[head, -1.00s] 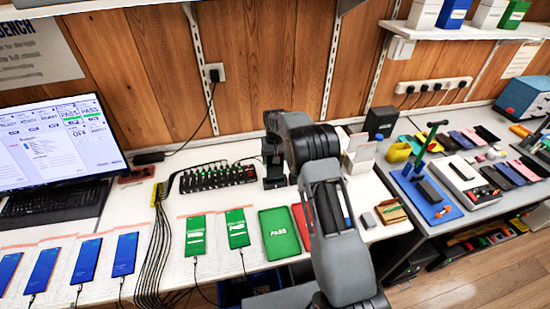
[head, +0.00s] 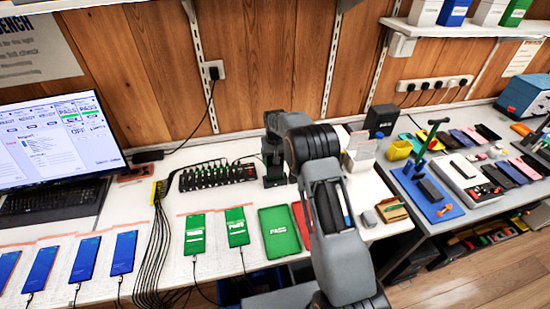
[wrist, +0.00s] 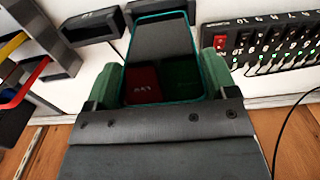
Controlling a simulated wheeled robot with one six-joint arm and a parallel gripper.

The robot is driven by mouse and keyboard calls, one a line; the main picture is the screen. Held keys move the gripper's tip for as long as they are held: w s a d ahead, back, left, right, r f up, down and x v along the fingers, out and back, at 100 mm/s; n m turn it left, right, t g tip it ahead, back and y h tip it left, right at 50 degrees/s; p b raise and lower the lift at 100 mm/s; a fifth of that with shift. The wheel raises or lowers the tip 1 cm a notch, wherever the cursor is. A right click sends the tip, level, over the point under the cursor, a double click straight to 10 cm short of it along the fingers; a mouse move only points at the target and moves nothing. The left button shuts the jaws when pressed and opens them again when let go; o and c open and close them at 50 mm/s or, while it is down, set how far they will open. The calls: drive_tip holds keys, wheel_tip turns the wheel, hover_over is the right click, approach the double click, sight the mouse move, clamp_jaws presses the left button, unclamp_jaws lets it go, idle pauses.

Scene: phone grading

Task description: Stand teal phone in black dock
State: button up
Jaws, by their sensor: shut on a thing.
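The teal phone (wrist: 163,42) stands out ahead of my gripper (wrist: 160,75) in the wrist view, with a dark screen and teal rim. My gripper is shut on it, with a green pad at each side edge. A black block (wrist: 138,9), which looks like the black dock, is partly hidden behind the phone's far end. I cannot tell whether the phone touches it. In the head view my gripper (head: 274,158) is low over the white bench beside the hub, and the phone cannot be made out there.
The black numbered hub (wrist: 270,42) is close on the right in the wrist view; it also shows in the head view (head: 217,175). Another dark holder (wrist: 92,25) is at the left. Green PASS tray (head: 279,232) and several phones lie towards the bench front.

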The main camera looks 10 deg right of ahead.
drive_tip(key=shift+f, duration=0.25)
drive_tip(key=shift+f+b, duration=0.45)
drive_tip(key=shift+b, duration=0.1)
drive_tip(key=shift+f, duration=0.25)
drive_tip(key=shift+f+b, duration=0.4)
drive_tip(key=shift+b, duration=0.1)
drive_tip(key=o, duration=1)
drive_tip(key=shift+c, duration=0.2)
drive_tip(key=shift+r, duration=0.1)
